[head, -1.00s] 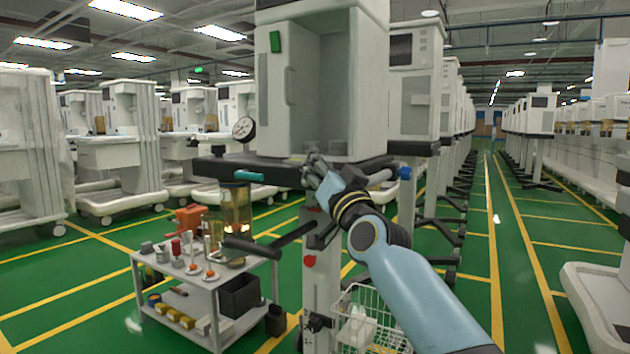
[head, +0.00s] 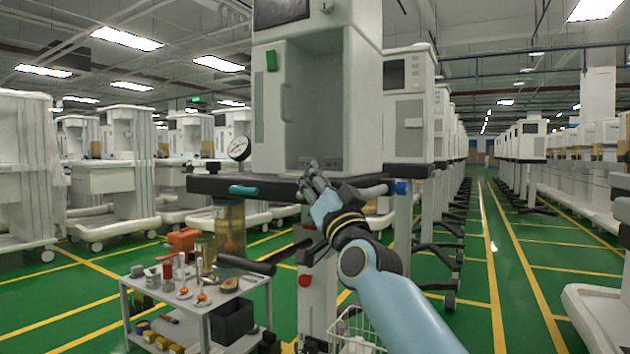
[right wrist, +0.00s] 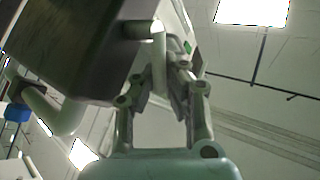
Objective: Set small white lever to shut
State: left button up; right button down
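The small white lever (right wrist: 159,52) shows in the right wrist view, hanging from a short light rod at the edge of a dark shelf. Its free end lies between the fingertips of my right gripper (right wrist: 163,80). The fingers stand apart, one on each side of it; I cannot tell whether either touches it. In the head view my right gripper (head: 314,178) is at the front edge of the dark shelf (head: 262,186) of the anaesthesia cart (head: 268,110). The lever cannot be made out there. My left gripper is in neither view.
A teal cylinder (head: 243,190) and a round gauge (head: 239,148) sit at the shelf's left part. A dark bar (head: 246,263) juts out below it. A grey trolley (head: 222,318) with bottles and small parts stands at lower left. A wire basket (head: 352,332) is below my right arm.

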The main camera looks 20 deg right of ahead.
jog(key=shift+f, duration=0.15)
jog(key=c, duration=1.4)
grip_release()
jog(key=shift+o, duration=0.2)
jog(key=v, duration=0.8)
